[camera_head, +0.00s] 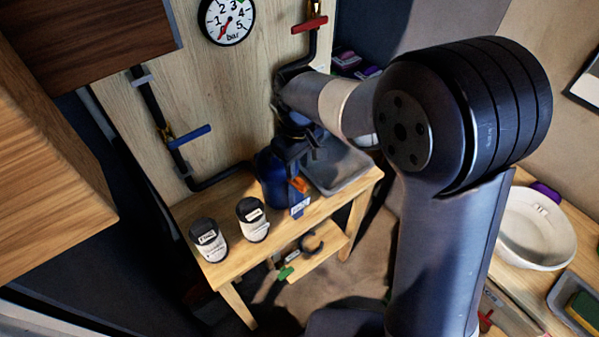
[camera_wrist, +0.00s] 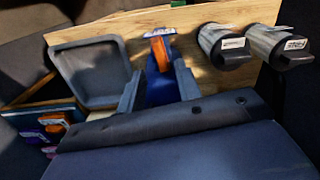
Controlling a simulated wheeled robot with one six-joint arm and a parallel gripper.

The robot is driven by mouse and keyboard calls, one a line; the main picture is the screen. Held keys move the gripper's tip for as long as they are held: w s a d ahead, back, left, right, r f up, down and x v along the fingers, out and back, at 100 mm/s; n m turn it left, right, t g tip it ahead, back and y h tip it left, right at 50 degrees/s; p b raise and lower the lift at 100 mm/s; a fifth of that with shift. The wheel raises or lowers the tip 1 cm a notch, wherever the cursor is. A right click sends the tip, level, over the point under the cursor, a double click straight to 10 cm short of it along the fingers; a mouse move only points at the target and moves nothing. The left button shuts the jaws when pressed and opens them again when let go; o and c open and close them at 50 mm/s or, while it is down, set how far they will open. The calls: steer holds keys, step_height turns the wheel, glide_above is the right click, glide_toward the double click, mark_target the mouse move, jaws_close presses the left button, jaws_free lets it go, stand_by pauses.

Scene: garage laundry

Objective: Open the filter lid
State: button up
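The filter is a dark blue canister (camera_head: 272,178) on the small wooden table in the head view. An orange catch (camera_head: 299,185) and a blue-and-white tag (camera_head: 300,207) are on its side. My gripper (camera_head: 312,150) is at its top, and with my arm it hides most of the lid. In the wrist view, the gripper (camera_wrist: 158,90) has its fingers apart, with the blue filter (camera_wrist: 162,86) showing between them. The orange catch (camera_wrist: 160,52) is just beyond the fingertips. I cannot tell whether the fingers touch the filter.
Two labelled canisters (camera_head: 208,240) (camera_head: 252,219) stand left of the filter. A grey tray (camera_head: 345,170) lies close on its right. Black pipes with a blue-handled valve (camera_head: 190,136) and a red-handled valve (camera_head: 309,24) run on the back panel.

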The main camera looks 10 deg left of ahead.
mark_target(298, 179)
steer(key=shift+f, duration=2.3)
jaws_close()
